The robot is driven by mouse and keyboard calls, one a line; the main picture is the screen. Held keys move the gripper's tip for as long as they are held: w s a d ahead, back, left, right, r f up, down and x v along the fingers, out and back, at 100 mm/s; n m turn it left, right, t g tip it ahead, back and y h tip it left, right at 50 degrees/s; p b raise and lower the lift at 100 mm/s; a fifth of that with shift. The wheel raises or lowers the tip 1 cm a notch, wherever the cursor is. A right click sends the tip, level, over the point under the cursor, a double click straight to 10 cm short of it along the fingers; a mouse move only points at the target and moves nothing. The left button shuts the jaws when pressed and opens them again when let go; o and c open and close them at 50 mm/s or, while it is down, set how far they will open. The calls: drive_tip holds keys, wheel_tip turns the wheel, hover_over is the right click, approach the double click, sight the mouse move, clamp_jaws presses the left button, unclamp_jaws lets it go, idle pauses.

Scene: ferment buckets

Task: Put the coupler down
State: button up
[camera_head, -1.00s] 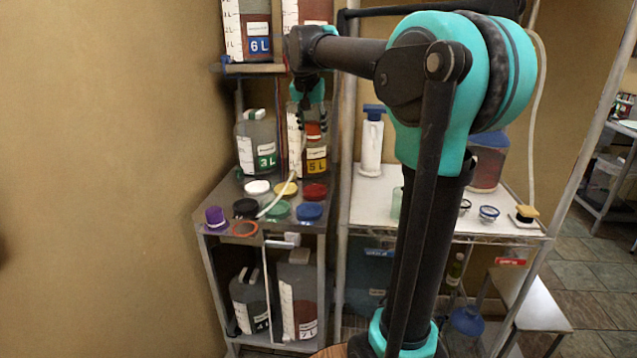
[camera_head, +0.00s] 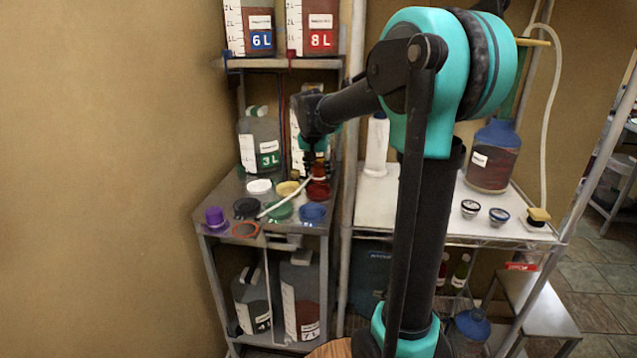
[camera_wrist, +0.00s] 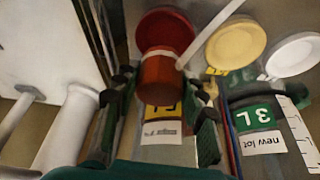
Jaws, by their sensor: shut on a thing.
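The coupler, a short orange-red cylinder (camera_wrist: 158,80) with a white hose (camera_wrist: 206,36) at its side, is between the fingers of my gripper (camera_wrist: 162,115) in the wrist view. My gripper is shut on it. In the head view my gripper (camera_head: 317,152) is low over the back right of the grey shelf top (camera_head: 222,195), and the coupler (camera_head: 319,170) shows below it. The red lid (camera_head: 318,190) is just below the coupler in the picture. I cannot tell whether the coupler touches it. The white hose runs down left across the green lid (camera_head: 279,211).
Yellow (camera_head: 288,188), white (camera_head: 259,186), black (camera_head: 246,207) and blue (camera_head: 313,212) lids crowd the shelf top, with a purple cap (camera_head: 215,217) and an orange ring (camera_head: 245,230). The 3 L bucket (camera_head: 260,140) stands behind. A shelf with buckets hangs above.

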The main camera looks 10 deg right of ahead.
sight(319, 182)
drive_tip(key=shift+f, duration=2.25)
drive_tip(key=o, duration=1.3)
drive_tip(key=shift+f, duration=0.1)
drive_tip(key=v, duration=1.2)
drive_tip(key=shift+s+a, duration=0.1)
